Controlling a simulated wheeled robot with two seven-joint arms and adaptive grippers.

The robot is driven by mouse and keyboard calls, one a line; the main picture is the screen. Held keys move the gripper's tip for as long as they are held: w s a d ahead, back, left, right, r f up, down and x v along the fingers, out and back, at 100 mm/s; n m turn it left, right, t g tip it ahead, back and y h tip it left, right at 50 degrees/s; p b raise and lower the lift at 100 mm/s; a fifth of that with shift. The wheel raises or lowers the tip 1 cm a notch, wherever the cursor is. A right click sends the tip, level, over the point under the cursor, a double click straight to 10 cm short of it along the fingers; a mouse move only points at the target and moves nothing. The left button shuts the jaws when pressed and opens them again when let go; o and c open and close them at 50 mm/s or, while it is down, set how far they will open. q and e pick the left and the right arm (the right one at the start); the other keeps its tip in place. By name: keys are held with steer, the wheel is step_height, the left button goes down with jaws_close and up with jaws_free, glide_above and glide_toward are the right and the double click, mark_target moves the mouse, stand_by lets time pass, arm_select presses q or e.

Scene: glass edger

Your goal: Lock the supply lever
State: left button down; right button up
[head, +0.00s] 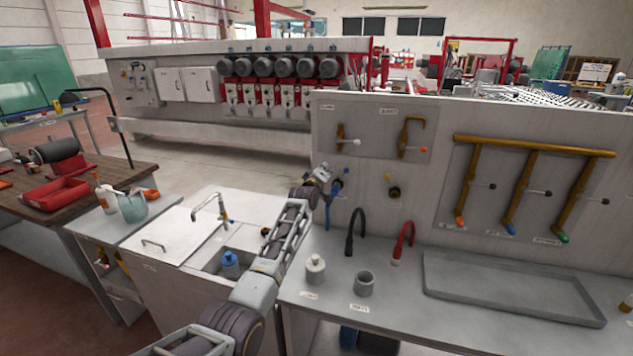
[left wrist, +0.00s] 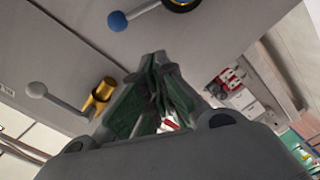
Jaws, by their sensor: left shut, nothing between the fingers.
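A grey panel (head: 430,205) carries several valve levers; their labels are too small to read, so I cannot tell which one is the supply lever. A white-knobbed lever (head: 355,142) on a brass valve (head: 341,137) is at the panel's upper left. A blue-knobbed lever (head: 343,171) sits below it. My left gripper (head: 325,172) is shut and empty beside the blue-knobbed lever. In the left wrist view the shut fingers (left wrist: 157,65) point at the panel between the blue knob (left wrist: 117,21) and the pale knob (left wrist: 38,90). Contact is not clear. My right gripper is not in view.
An orange-knobbed lever (head: 422,150) and a brass manifold with several levers (head: 535,146) are farther right. Black (head: 355,235) and red (head: 405,238) curved taps, a white bottle (head: 315,268), a grey cup (head: 364,284) and a tray (head: 430,291) stand on the counter below.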

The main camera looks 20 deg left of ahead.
arm_select(q)
steer(key=s+b, duration=0.1)
steer(key=s, duration=0.8)
steer(key=shift+s+a, duration=0.2)
steer(key=shift+a, duration=0.1)
stand_by(0.5)
steer(key=shift+s, duration=0.1)
stand_by(0.5)
